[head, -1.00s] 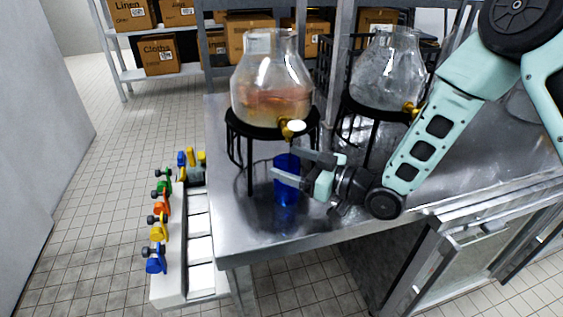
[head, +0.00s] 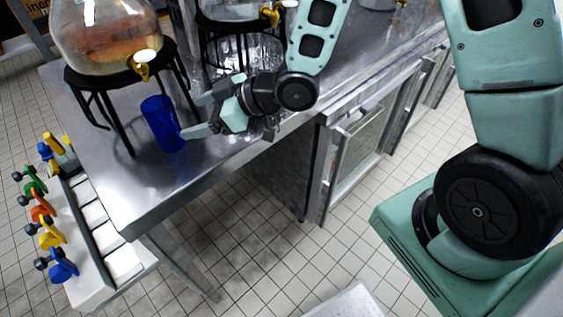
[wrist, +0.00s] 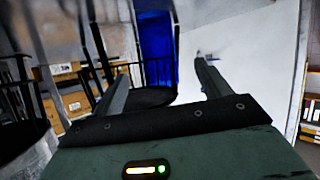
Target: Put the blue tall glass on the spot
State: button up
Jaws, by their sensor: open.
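The blue tall glass (head: 162,124) stands on the metal counter (head: 165,190), in front of the tap of the left drink dispenser. My gripper (head: 193,115) is open just right of the glass, its fingers pointing toward it and apart from it. In the wrist view the glass (wrist: 155,48) shows ahead, between the two open fingers (wrist: 162,72) and beyond their tips. Nothing is between the fingers. I cannot make out a marked spot on the counter; the glass may hide it.
The left dispenser (head: 105,35) sits on a black stand with a gold tap (head: 140,70). A second dispenser (head: 235,8) stands behind my arm. A white rack with coloured handles (head: 62,265) is left of the counter. The counter's front corner is clear.

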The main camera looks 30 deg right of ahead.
jog(key=s+d+r+m+g+h, duration=0.2)
jog(key=s+h, duration=0.3)
jog(key=s, duration=0.7)
jog(key=s+d+r+m+g+h, duration=0.2)
jog(key=s+d+r+g+h, duration=0.1)
jog(key=s, duration=0.9)
jog(key=shift+d+g+h, duration=0.6)
jog(key=shift+g+h, duration=0.6)
